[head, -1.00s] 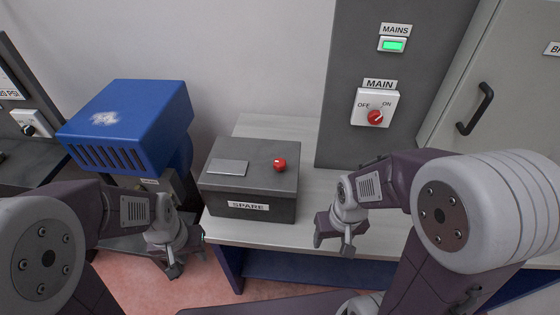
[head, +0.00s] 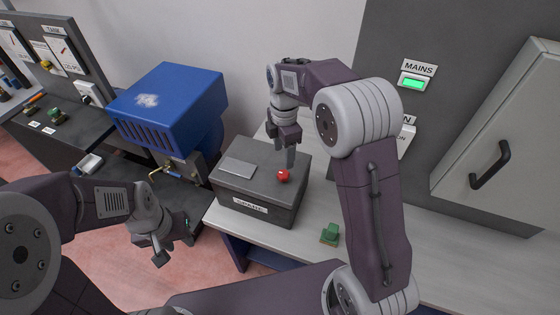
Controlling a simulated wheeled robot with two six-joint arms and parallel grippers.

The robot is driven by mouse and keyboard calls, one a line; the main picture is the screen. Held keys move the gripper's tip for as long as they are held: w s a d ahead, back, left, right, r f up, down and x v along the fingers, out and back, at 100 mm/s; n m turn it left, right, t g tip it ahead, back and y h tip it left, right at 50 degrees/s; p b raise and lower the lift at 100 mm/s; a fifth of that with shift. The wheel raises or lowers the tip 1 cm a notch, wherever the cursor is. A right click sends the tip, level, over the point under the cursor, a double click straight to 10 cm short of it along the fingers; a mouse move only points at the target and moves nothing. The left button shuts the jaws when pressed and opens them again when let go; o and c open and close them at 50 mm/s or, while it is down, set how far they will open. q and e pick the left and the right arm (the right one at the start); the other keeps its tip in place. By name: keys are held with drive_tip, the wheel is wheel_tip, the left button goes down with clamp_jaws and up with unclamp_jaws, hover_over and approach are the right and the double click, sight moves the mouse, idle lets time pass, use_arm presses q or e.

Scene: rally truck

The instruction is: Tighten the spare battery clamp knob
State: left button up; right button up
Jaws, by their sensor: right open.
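The spare battery (head: 235,189) is a dark grey box with a "SPARE" label on its front, standing on the light bench. Its red clamp knob (head: 283,175) sits on the right part of the top. My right gripper (head: 289,160) points down just above and behind the knob, fingers close to it. The picture does not clearly show whether they touch it. It is open. My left gripper (head: 160,255) hangs low at the left, in front of the bench and away from the battery. Its finger opening is not clear.
A blue machine (head: 170,108) stands left of the battery. A small green object (head: 330,234) lies on the bench (head: 285,240) right of the battery. The mains panel (head: 385,45) and a grey cabinet (head: 510,150) stand at the right. My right arm hides part of the panel.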

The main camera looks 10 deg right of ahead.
sight(284, 173)
drive_tip(key=shift+a+f, duration=0.15)
drive_tip(key=shift+a, duration=0.15)
drive_tip(key=shift+s+a+f, duration=0.1)
drive_tip(key=shift+f, duration=0.25)
drive_tip(key=f, duration=0.2)
drive_tip(key=f+p, duration=0.1)
drive_tip(key=f, duration=0.2)
drive_tip(key=d+f, duration=0.1)
drive_tip(key=f, duration=0.1)
drive_tip(key=shift+f+p, duration=0.3)
drive_tip(key=shift+p, duration=0.1)
drive_tip(key=shift+a+f, duration=0.2)
drive_tip(key=shift+f, duration=0.1)
use_arm(q)
drive_tip(key=shift+a+r, duration=0.1)
drive_tip(key=shift+r, duration=0.8)
use_arm(e)
drive_tip(key=shift+d, duration=0.1)
drive_tip(key=shift+c, duration=0.3)
drive_tip(key=c, duration=0.6)
clamp_jaws()
